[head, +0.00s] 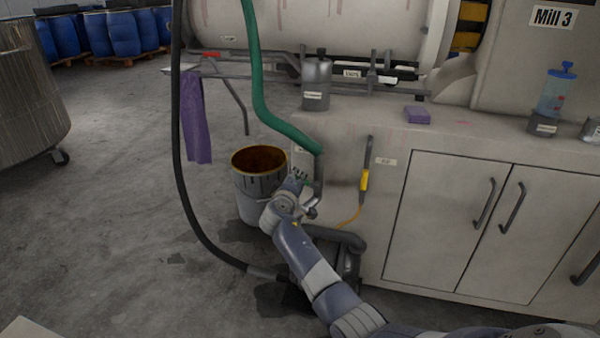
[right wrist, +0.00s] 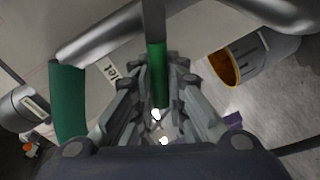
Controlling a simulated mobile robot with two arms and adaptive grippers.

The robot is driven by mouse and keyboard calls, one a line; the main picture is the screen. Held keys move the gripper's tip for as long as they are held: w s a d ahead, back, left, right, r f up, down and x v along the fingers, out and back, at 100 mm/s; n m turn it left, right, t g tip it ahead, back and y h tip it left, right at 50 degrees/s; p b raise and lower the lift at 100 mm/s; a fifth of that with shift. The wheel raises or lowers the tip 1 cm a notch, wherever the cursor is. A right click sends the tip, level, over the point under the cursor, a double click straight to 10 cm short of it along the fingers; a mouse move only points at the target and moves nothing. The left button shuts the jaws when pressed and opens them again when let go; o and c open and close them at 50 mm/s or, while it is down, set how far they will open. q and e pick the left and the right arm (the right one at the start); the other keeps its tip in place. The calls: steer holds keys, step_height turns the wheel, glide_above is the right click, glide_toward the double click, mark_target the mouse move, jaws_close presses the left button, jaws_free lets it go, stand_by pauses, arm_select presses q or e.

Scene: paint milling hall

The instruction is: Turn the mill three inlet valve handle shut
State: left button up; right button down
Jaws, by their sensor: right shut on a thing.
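The inlet valve handle (right wrist: 157,75) is a grey lever with a green grip, and it runs down between the fingers in the right wrist view. A label ending in "let" (right wrist: 112,70) is on the panel beside it. My right gripper (head: 301,178) is at the left end of the Mill 3 cabinet, by the lower end of the green hose. In the right wrist view my right gripper (right wrist: 158,115) is shut on the green grip. In the head view the handle is mostly hidden by the gripper. My left gripper is not in view.
A bucket with an orange-brown inside (head: 243,195) stands just left of the gripper. The green hose (head: 258,85) comes down to the valve. A yellow-gripped lever (head: 365,181) is on the cabinet to the right. A black hose (head: 190,215) crosses the floor at left.

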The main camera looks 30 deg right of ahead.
steer(key=shift+w+a+f+n+g, duration=0.1)
steer(key=shift+f+n+g, duration=0.05)
steer(key=shift+f+n, duration=0.3)
steer(key=shift+w+a+f+n+g, duration=0.15)
steer(key=shift+f+n, duration=0.2)
steer(key=shift+n, duration=0.2)
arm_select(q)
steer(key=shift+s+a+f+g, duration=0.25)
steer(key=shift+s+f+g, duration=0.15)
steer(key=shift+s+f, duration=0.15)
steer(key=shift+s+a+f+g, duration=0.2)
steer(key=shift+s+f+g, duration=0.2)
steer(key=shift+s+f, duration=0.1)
arm_select(e)
steer(key=shift+f+n+g, duration=0.3)
steer(key=shift+f+n, duration=0.25)
steer(key=shift+n, duration=0.25)
steer(key=shift+s+f+h, duration=0.1)
steer(key=shift+h, duration=0.2)
steer(key=c, duration=1.6)
jaws_free()
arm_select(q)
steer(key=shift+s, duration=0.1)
arm_select(e)
steer(key=v, duration=1.2)
